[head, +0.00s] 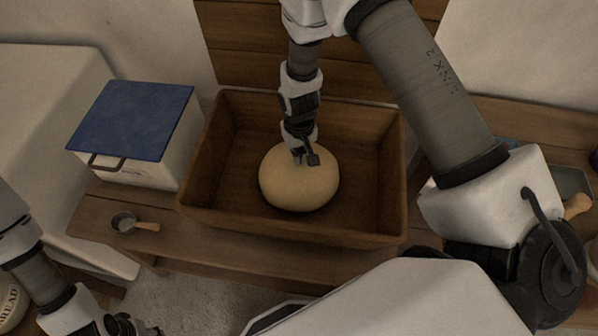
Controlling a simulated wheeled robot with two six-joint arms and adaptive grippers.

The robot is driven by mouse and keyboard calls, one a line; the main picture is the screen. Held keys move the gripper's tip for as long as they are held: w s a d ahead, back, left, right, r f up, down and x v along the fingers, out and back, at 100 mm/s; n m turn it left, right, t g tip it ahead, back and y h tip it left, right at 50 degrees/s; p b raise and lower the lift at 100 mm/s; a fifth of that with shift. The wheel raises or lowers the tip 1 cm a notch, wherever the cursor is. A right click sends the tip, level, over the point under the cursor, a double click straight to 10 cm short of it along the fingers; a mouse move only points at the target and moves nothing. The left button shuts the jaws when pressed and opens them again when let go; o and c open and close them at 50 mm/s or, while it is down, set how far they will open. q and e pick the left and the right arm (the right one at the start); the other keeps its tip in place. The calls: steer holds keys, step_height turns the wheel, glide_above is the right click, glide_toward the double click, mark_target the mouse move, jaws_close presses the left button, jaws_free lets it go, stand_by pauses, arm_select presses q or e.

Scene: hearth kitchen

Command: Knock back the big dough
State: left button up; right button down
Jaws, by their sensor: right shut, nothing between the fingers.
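The big dough (297,185) is a pale, smooth, rounded ball. It sits on the floor of a brown wooden trough (300,239), near the middle. My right gripper (307,160) points down over the top of the dough, its fingers shut and empty. The fingertips look to be at or just above the dough's upper surface; I cannot tell whether they press into it. My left gripper (137,329) is low at the bottom left edge, well away from the trough, and partly cut off by the frame.
A white box with a blue lid (136,120) stands left of the trough on the wooden bench (170,238). A small metal scoop with a wooden handle (126,223) lies in front of it. A pale jar marked "BREAD" (12,298) is at lower left.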

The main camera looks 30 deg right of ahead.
mark_target(299, 173)
steer(key=shift+f, duration=0.55)
steer(key=shift+f, duration=0.65)
stand_by(1.5)
steer(key=shift+f, duration=1.1)
stand_by(2.6)
stand_by(0.3)
step_height(299, 173, up, 6)
steer(key=p, duration=0.4)
steer(key=shift+p, duration=0.3)
steer(key=shift+f, duration=0.15)
